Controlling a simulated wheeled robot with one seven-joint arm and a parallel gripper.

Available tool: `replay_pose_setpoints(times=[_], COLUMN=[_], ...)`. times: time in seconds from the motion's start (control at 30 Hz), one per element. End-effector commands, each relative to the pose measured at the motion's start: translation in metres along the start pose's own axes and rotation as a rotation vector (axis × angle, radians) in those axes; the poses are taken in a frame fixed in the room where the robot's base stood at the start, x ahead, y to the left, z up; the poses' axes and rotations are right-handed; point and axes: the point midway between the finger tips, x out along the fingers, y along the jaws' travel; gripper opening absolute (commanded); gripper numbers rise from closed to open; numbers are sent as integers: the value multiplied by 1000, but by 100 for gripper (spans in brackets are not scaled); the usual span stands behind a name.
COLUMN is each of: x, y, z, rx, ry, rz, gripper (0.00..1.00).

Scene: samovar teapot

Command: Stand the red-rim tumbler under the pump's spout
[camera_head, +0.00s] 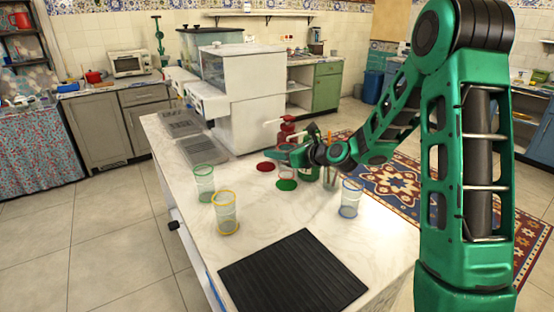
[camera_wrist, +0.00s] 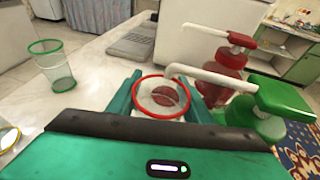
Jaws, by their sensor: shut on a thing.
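The red-rim tumbler (camera_wrist: 161,112) is clear and sits between the fingers of my gripper (camera_wrist: 162,88), which is shut on it. In the wrist view a red disc shows through the glass; I cannot tell whether the tumbler touches what is below. The green pump (camera_wrist: 282,100) stands just right of my gripper, and the tip of its white spout reaches the tumbler's far rim in the picture. The red pump (camera_wrist: 226,62) stands behind it, its spout also pointing left. In the head view my gripper (camera_head: 285,154) is near the red pump (camera_head: 286,130); the tumbler is hard to make out.
A red disc (camera_head: 266,167) and a green disc (camera_head: 286,185) lie on the counter. Green-rim (camera_head: 204,183), yellow-rim (camera_head: 226,212) and blue-rim (camera_head: 350,198) tumblers stand around them. A black ribbed mat (camera_head: 293,272) lies in front. A white machine (camera_head: 255,105) stands behind.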

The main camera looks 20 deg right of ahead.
Motion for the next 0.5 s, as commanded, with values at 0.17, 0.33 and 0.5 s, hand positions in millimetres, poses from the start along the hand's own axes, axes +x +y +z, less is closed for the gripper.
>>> replay_pose_setpoints(times=[0.17, 0.33, 0.5], x=[11, 18, 19], y=[4, 11, 12], z=[-21, -31, -30], rx=[0, -6, -7], ry=[2, -1, -1], rz=[9, 17, 18], gripper=[19, 19, 19])
